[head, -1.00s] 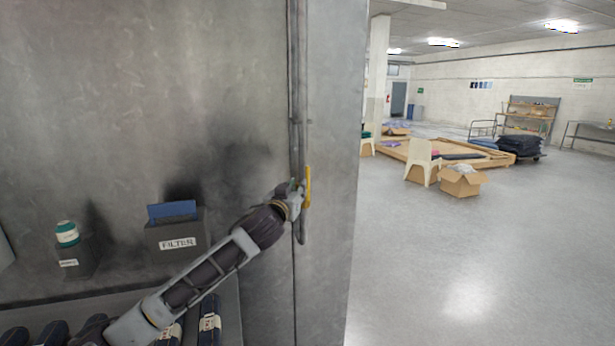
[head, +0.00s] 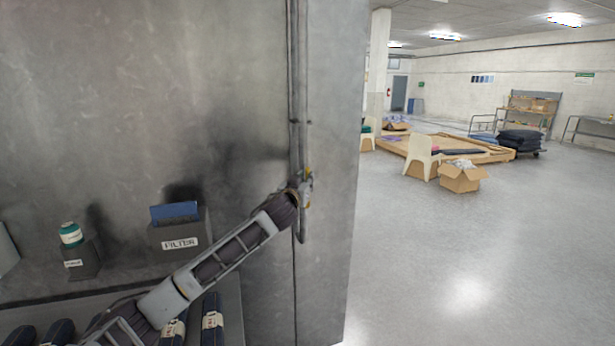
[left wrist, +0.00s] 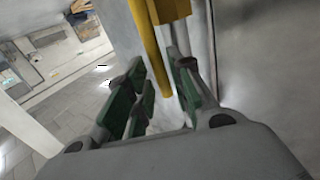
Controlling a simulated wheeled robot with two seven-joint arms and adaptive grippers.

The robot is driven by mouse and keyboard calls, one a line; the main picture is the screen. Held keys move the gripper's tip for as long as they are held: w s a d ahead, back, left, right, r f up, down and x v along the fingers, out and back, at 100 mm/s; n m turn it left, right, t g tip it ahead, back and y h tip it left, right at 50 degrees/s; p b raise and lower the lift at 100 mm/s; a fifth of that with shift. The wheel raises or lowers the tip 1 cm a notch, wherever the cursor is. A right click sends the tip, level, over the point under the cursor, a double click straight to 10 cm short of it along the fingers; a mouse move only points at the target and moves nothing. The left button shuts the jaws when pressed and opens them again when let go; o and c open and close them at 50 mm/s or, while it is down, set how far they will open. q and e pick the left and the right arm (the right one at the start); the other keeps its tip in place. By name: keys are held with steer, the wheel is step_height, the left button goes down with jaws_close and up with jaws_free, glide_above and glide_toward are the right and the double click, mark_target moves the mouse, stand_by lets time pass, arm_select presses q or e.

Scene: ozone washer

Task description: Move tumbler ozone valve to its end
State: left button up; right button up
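The yellow valve handle (head: 308,173) is on the grey pipe at the right edge of the metal panel. It is mostly hidden behind my left gripper (head: 306,187) in the head view. In the left wrist view the yellow handle (left wrist: 157,55) hangs from the top of the picture and reaches down between the green finger pads of my left gripper (left wrist: 160,88). The fingers are apart, one on each side of the handle; whether either pad touches it is unclear. My right gripper is not in view.
Grey pipes (head: 296,90) run up the panel (head: 130,100). A box labelled FILTER (head: 180,240) and a small green-and-white bottle (head: 71,234) stand at the lower left. To the right is open floor (head: 470,250), with a chair (head: 421,157) and a cardboard box (head: 460,178) farther back.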

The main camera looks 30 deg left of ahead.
arm_select(q)
steer(key=shift+p+x, duration=0.4)
steer(key=shift+x, duration=1.1)
steer(key=shift+c, duration=0.4)
jaws_close()
